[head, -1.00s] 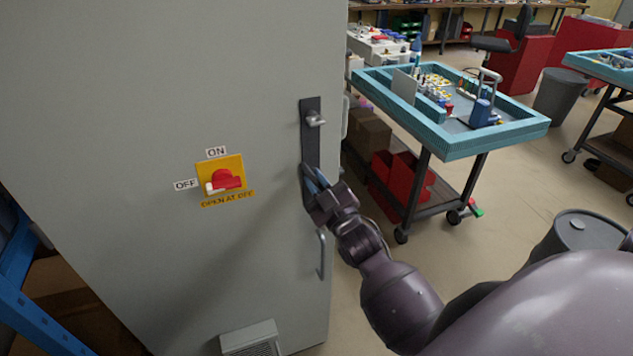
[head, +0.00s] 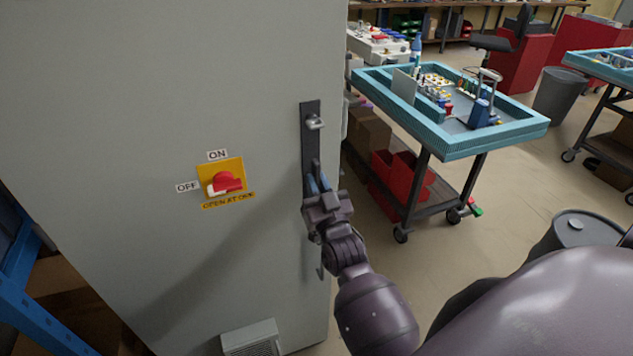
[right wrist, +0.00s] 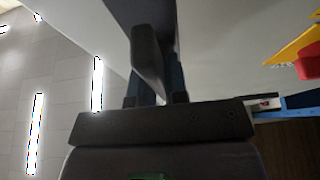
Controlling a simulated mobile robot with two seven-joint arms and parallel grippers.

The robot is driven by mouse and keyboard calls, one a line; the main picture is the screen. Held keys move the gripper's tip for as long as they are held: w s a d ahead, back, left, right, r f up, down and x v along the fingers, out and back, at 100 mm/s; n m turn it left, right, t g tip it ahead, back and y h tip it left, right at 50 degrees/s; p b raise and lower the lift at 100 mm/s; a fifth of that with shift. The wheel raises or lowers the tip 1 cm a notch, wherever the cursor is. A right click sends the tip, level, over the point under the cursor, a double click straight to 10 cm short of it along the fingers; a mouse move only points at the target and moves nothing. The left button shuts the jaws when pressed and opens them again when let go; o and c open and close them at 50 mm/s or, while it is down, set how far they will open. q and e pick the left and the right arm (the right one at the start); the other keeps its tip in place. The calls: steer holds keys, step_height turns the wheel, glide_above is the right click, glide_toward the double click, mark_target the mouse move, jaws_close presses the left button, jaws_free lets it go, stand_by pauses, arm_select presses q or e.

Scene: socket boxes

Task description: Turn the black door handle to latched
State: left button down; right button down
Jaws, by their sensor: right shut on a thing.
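The black door handle (head: 316,168) sits on a long dark plate (head: 310,142) near the right edge of the grey cabinet door (head: 120,110). It looks close to upright, roughly in line with the plate; my gripper hides its lower part. My right gripper (head: 318,184) is shut on the handle, its blue fingers around it, with the wrist below. In the right wrist view the handle (right wrist: 149,58) shows as a dark bar between the fingers. Whether it lies fully flat in the plate I cannot tell. My left gripper is not in view.
A red rotary switch (head: 226,182) on a yellow plate is left of the handle. A vent (head: 250,338) is low on the door. A blue-rimmed cart (head: 450,143) stands to the right, with open floor before it.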

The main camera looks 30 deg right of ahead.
stand_by(0.3)
steer(key=c, duration=1.1)
jaws_free()
steer(key=shift+c, duration=0.2)
steer(key=b+v, duration=0.2)
steer(key=v, duration=0.8)
steer(key=shift+s+f, duration=0.15)
steer(key=shift+s, duration=0.2)
steer(key=shift+a, duration=0.15)
steer(key=s+f+n+g+y, duration=0.1)
steer(key=s+f+g, duration=0.2)
steer(key=f, duration=0.3)
steer(key=s+a+f+n+g+y, duration=0.1)
steer(key=s+f+g+y, duration=0.1)
steer(key=f, duration=0.5)
steer(key=s+a+f+n+g+y, duration=0.1)
steer(key=s+f+g+y, duration=0.1)
steer(key=s+f+g, duration=0.3)
steer(key=shift+s+f+n, duration=0.3)
steer(key=shift+f+n, duration=0.1)
steer(key=shift+f, duration=0.55)
